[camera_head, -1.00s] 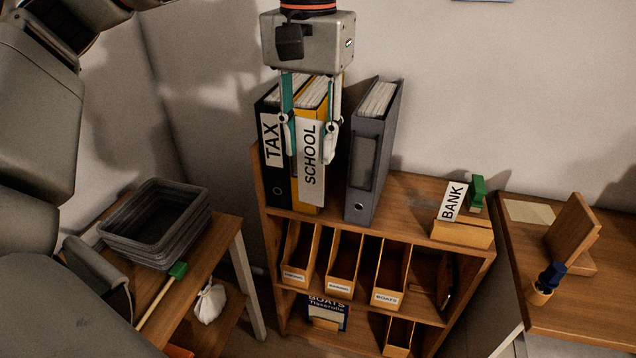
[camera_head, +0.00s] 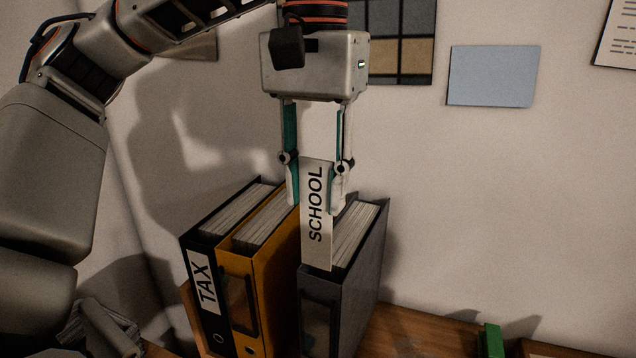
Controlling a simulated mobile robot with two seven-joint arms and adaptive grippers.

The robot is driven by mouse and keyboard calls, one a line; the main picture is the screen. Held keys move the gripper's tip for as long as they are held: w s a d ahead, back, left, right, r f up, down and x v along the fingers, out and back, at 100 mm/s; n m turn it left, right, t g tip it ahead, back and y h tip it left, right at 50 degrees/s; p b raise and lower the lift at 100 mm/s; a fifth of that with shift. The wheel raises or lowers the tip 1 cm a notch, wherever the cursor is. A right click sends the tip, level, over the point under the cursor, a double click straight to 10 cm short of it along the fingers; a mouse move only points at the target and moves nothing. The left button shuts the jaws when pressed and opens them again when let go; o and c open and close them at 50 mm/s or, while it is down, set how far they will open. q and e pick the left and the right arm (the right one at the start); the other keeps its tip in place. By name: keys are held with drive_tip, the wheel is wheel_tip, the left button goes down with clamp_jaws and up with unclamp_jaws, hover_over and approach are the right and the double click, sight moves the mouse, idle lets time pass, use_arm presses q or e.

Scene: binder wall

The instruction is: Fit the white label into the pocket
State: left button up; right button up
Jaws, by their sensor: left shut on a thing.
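The white label (camera_head: 317,225) reads SCHOOL and hangs upright. My left gripper (camera_head: 317,190) is shut on its upper part, with a finger on each side. The label's lower end overlaps the top front edge of the grey binder (camera_head: 352,290) in the head view; I cannot tell whether they touch. The grey binder has a dark-framed pocket (camera_head: 318,325) on its spine, partly cut off by the picture's bottom edge. The yellow binder (camera_head: 265,270) has a pocket (camera_head: 240,303) with no label visible in it. My right gripper is out of view.
A black binder (camera_head: 212,325) with a TAX label (camera_head: 202,281) stands left of the yellow one. A green object (camera_head: 491,341) stands at lower right. The wall is close behind.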

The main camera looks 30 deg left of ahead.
use_arm(q)
drive_tip(key=shift+w, duration=0.25)
drive_tip(key=shift+s, duration=0.1)
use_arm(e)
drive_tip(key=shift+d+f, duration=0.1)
use_arm(q)
drive_tip(key=shift+s, duration=0.15)
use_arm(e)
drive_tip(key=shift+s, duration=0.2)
